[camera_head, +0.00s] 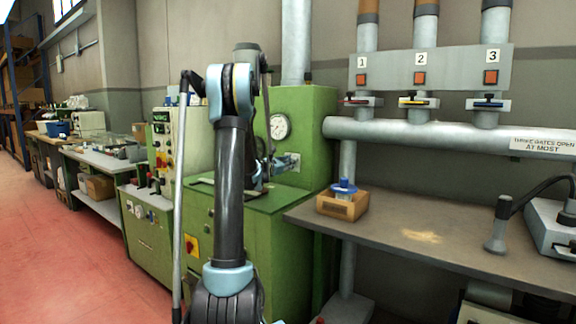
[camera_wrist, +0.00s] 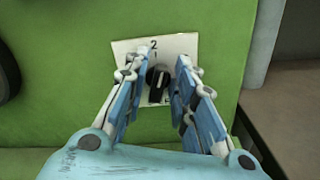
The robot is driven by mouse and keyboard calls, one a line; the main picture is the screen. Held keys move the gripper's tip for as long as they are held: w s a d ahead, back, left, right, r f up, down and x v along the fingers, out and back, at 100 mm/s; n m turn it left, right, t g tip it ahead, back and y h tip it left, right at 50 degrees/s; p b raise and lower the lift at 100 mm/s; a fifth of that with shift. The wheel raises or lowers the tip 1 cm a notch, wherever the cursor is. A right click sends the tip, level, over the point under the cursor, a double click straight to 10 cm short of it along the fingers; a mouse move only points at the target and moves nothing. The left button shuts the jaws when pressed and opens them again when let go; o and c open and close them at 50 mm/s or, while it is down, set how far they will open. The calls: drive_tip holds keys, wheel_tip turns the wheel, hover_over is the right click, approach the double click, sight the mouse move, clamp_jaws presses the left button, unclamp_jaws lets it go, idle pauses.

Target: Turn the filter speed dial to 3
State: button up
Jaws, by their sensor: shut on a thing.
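The dial (camera_wrist: 158,80) is a black knob on a white plate (camera_wrist: 183,44) on the green machine front. A "2" is readable near the top of the plate; the other marks are partly hidden or too small to read. My gripper (camera_wrist: 161,76) has one blue finger on each side of the dial and is shut on it. Which mark the dial points at is unclear. In the head view the plate (camera_head: 292,160) shows at the right of my arm, on the green machine (camera_head: 310,120), and my fingers are mostly hidden.
A round gauge (camera_head: 279,127) sits above the plate. A workbench (camera_head: 440,250) with a wooden box (camera_head: 342,205) stands at the right. A grey pipe (camera_head: 420,134) runs along the wall above it. The red floor (camera_head: 70,240) at the left is open.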

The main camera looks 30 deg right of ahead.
drive_tip(key=shift+s+f+m, duration=0.1)
drive_tip(key=shift+f+m, duration=0.05)
drive_tip(key=shift+m, duration=1.75)
drive_tip(key=shift+f+m, duration=0.1)
drive_tip(key=shift+m, duration=1.8)
drive_tip(key=shift+m, duration=0.3)
drive_tip(key=o, duration=0.7)
drive_tip(key=shift+s, duration=0.1)
drive_tip(key=shift+o, duration=0.2)
drive_tip(key=v, duration=1.2)
